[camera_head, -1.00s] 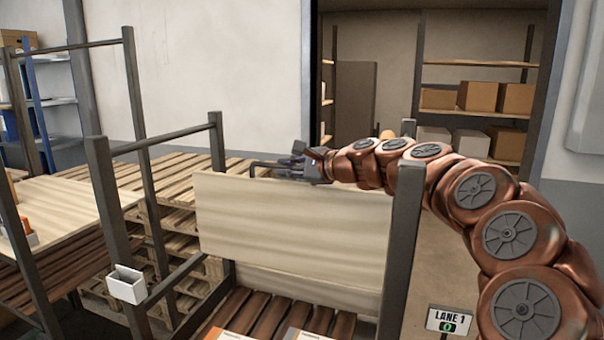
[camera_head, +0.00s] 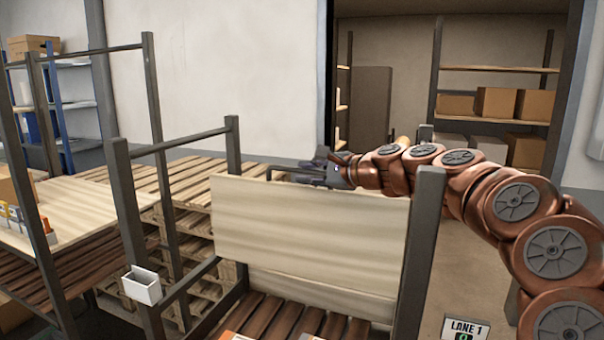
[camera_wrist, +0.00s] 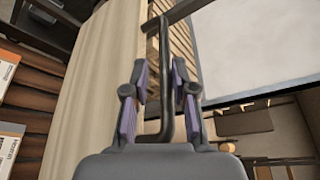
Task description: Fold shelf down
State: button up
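The shelf is a pale wooden panel (camera_head: 300,222) that stands nearly upright between dark metal posts in the head view. In the wrist view the pale panel (camera_wrist: 112,70) fills a strip left of the fingers. My gripper (camera_head: 318,165) is at the panel's top edge, on its far side. In the wrist view its two fingers (camera_wrist: 160,75) are apart, with a bent dark rod (camera_wrist: 167,110) between them. I see gaps beside the rod and no clear grip on it. Whether the rod belongs to the shelf, I cannot tell.
A slatted brown surface (camera_head: 290,318) with boxes lies below the panel. Dark posts (camera_head: 420,255) flank it. A white bin (camera_head: 142,287) hangs on the left post. Stacked pallets (camera_head: 195,190) stand behind. A pale tabletop (camera_head: 85,212) is at the left.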

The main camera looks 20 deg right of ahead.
jog(key=v, duration=1)
jog(key=shift+s, duration=0.1)
